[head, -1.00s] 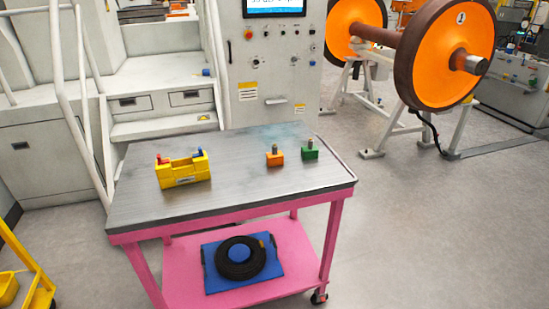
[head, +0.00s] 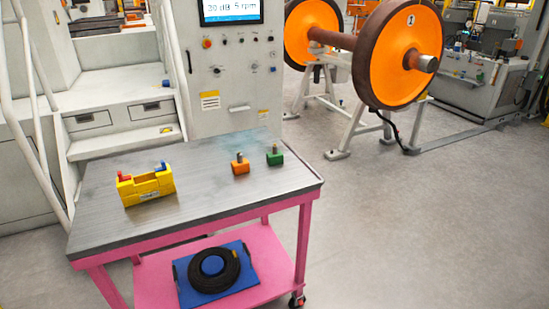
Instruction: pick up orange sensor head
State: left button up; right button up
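The orange sensor head (head: 240,167) is a small orange block with a grey metal stub on top. It stands upright on the grey top of the pink cart (head: 205,201), right of the middle. A similar green block (head: 275,158) with a metal stub stands just to its right, apart from it. Neither of my grippers shows in the head view, so nothing is seen near the orange block.
A yellow holder (head: 148,188) with red and blue parts sits on the cart's left half. A black coil (head: 230,270) lies on a blue plate on the lower shelf. A control cabinet (head: 238,82) stands behind, and an orange wheelset (head: 405,65) stands back right. Floor at right is clear.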

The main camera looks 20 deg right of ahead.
aim_at(241, 166)
jog(key=i+l, duration=0.2)
jog(key=i, duration=0.15)
jog(key=i+l, duration=0.15)
jog(key=i, duration=0.2)
jog(key=i+l, duration=0.2)
jog(key=i, duration=0.15)
jog(key=z, duration=0.05)
